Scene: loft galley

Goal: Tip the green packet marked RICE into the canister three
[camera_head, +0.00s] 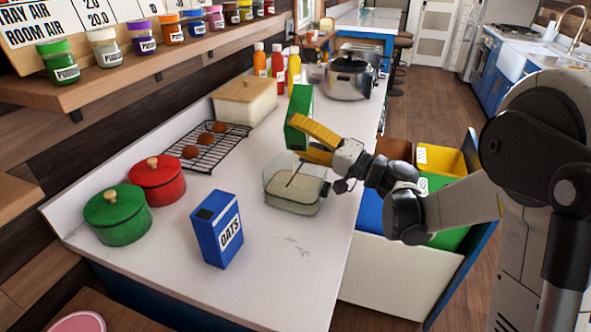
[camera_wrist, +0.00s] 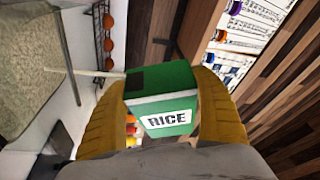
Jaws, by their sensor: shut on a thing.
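My gripper (camera_head: 302,141) has its yellow fingers shut on the green packet (camera_head: 299,112). The packet is held tipped above the counter, and its RICE label shows in the wrist view (camera_wrist: 166,119). A dark opening shows at its end. A thin pale stream runs from it down into a clear, open rectangular canister (camera_head: 312,207), which stands below on the white counter. Pale grain lies inside the canister. The canister also shows at the left of the wrist view (camera_wrist: 57,30). No number can be read on it.
A blue OATS box (camera_head: 217,229) stands in front. Green (camera_head: 117,216) and red (camera_head: 157,181) lidded pots, a rack (camera_head: 208,147) with brown eggs, a bread box (camera_head: 244,101), bottles (camera_head: 278,66) and a steel pot (camera_head: 349,78) line the counter. Coloured bins (camera_head: 440,160) stand right.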

